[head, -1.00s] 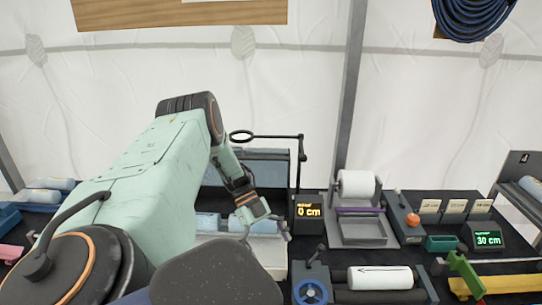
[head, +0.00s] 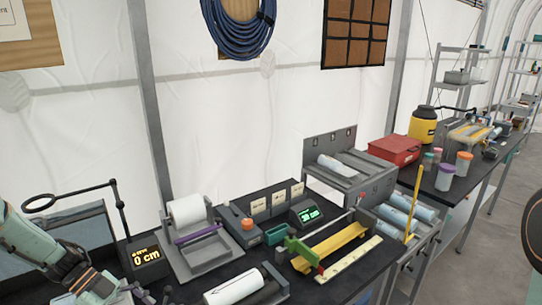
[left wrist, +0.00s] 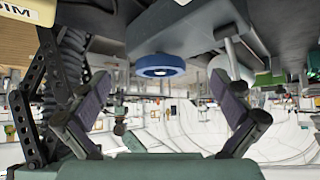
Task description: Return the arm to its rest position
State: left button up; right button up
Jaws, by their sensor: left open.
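My left arm (head: 45,250), pale green, enters the head view at the lower left corner, with part of its wrist at the bottom edge. In the left wrist view my left gripper (left wrist: 160,112) is open, its two dark fingers spread wide with nothing between them. That view looks upside down, with the bench surface at the top. A blue handwheel (left wrist: 160,66) shows beyond the fingers, apart from them. My right gripper is in neither view.
Farther right are a yellow piece (head: 335,245), a grey rack (head: 350,180) and a red box (head: 395,149).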

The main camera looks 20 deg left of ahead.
pick_arm(q)
jog(key=d, duration=0.6)
jog(key=shift+w, duration=0.15)
jog(key=x, duration=0.3)
jog(key=shift+f, duration=0.15)
jog(key=shift+d+f, duration=0.5)
jog(key=shift+d, duration=0.05)
jog(key=shift+w+a, duration=0.1)
